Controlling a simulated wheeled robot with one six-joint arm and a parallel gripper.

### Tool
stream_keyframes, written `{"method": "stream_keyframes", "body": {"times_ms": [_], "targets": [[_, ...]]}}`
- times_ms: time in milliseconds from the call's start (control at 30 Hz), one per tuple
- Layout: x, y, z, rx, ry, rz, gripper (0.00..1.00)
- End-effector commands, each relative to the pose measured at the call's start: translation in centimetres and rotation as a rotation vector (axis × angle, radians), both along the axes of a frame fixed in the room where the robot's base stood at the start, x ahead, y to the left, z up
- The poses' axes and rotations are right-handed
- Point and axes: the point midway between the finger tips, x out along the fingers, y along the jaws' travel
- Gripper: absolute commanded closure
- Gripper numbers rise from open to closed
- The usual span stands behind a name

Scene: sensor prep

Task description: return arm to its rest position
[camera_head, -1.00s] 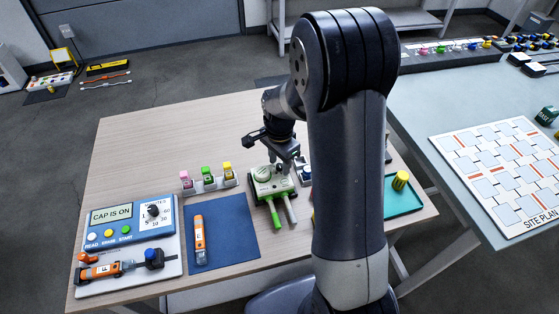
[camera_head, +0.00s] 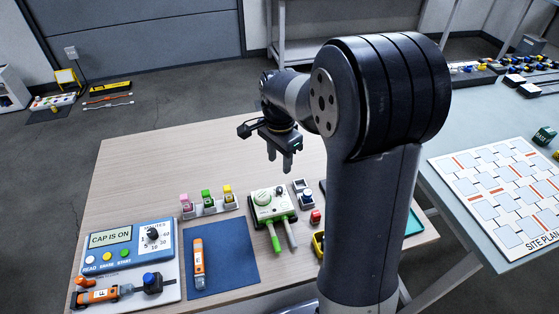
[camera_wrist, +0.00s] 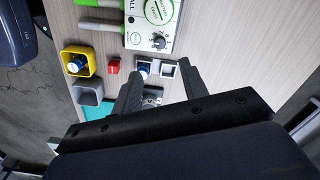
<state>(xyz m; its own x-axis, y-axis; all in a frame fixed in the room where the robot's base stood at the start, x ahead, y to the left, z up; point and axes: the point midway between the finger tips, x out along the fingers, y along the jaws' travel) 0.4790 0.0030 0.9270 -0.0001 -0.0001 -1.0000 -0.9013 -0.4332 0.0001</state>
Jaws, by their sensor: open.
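My gripper (camera_head: 280,164) is raised above the back part of the wooden table (camera_head: 130,165), pointing down, with its two fingers apart and nothing between them. It is clear of the green and white device (camera_head: 272,205), which sits on the table nearer the front. In the wrist view the open fingers (camera_wrist: 160,85) frame a small grey holder (camera_wrist: 168,69) on the table well below. My arm rises at the right of the head view and hides part of the table's right side.
A blue panel (camera_head: 122,240) reading CAP IS ON, a blue mat (camera_head: 222,258) with an orange tool (camera_head: 198,262), and a rack of colored bottles (camera_head: 208,207) stand left of the device. A red block (camera_head: 316,216) and yellow container (camera_head: 318,243) lie right. The table's back left is bare.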

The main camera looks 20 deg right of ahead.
Motion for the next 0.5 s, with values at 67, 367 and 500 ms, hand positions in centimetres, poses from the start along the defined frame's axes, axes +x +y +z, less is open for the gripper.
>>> {"method": "stream_keyframes", "body": {"times_ms": [67, 367, 500], "targets": [[0.0, 0.0, 0.0, 0.000, 0.000, 0.000, 0.58], [0.0, 0.0, -2.2, 0.000, 0.003, 0.000, 0.58], [-0.1, 0.0, -4.9, 0.000, 0.005, 0.000, 0.58]]}}
